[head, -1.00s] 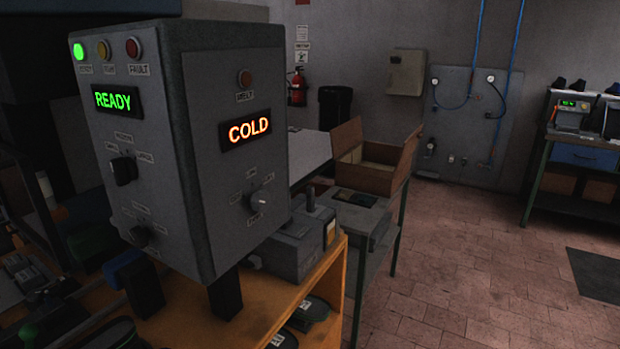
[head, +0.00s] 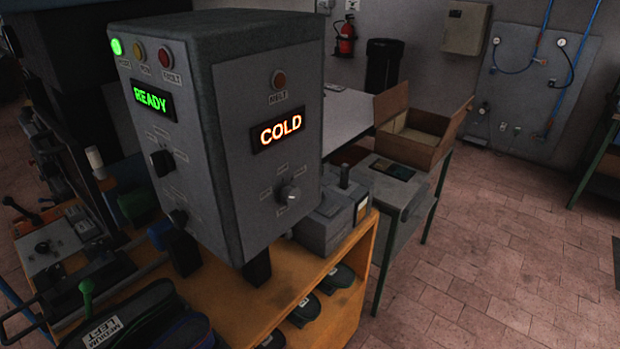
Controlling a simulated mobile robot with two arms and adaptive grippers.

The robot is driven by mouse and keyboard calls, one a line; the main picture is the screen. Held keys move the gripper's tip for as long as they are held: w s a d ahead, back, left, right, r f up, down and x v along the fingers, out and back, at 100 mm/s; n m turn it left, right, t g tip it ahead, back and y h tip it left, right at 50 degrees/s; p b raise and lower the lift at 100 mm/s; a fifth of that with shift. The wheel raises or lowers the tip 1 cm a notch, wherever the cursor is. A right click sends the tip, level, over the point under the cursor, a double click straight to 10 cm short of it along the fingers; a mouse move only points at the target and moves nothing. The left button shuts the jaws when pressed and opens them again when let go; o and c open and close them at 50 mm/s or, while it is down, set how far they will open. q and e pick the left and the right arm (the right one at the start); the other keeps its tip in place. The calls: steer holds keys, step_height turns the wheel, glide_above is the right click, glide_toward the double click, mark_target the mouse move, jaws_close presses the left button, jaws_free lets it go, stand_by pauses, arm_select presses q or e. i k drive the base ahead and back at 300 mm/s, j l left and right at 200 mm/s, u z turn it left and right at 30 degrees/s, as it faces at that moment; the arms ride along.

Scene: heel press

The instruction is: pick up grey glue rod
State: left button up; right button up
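I cannot make out a grey glue rod for certain. A grey box-shaped unit (head: 333,222) sits on the orange bench behind the control cabinet, with a short dark upright piece (head: 344,177) on top. A pale, short cylinder (head: 95,160) stands among dark machine parts at the left; I cannot tell what it is. The grey control cabinet (head: 228,150) shows a green READY and an orange COLD display and hides part of the bench. Neither of my grippers is in view.
The orange bench (head: 290,285) holds dark rounded pieces on a lower level and a piece labelled MEDIUM LEFT (head: 120,318) in front. Behind are a grey table (head: 405,205), an open cardboard box (head: 420,125) and a black bin (head: 384,65). Tiled floor is clear at right.

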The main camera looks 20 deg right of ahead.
mark_target(344, 169)
steer(key=i+l+u, duration=0.2)
steer(key=l+u, duration=0.15)
steer(key=l, duration=0.65)
steer(key=l+u, duration=0.3)
steer(key=l, duration=0.65)
